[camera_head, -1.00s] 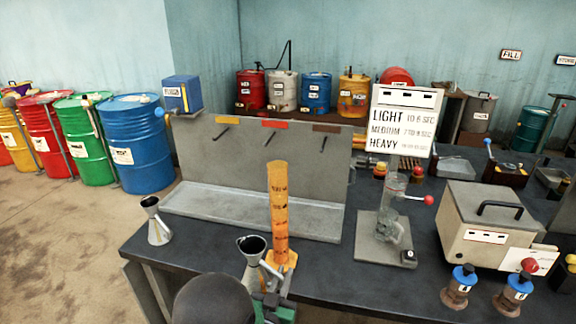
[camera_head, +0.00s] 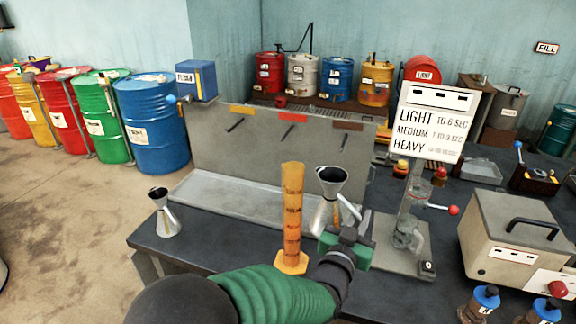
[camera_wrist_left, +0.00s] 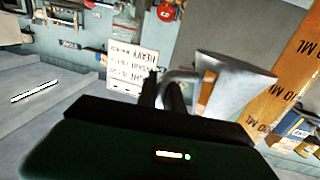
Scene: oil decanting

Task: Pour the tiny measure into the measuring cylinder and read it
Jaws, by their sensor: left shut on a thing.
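The measuring cylinder (camera_head: 291,213) stands upright on the dark bench on its hexagonal foot. It looks orange with dark markings; its level cannot be read. It also shows tilted at the right of the left wrist view (camera_wrist_left: 285,80). My left gripper (camera_head: 347,232) is shut on the handle of a small metal measure (camera_head: 324,212). The measure has a wide dark mouth, is roughly upright and appears just right of the cylinder. The measure also shows in the left wrist view (camera_wrist_left: 228,88). A second metal measure (camera_head: 167,219) stands at the bench's left end. My right gripper is not in view.
A grey drip tray with a back panel (camera_head: 240,198) stands behind the cylinder. The timing sign (camera_head: 430,122) and a glass-cup stand (camera_head: 408,238) are to the right. A beige box (camera_head: 515,225) and blue-capped bottles (camera_head: 484,300) stand further right.

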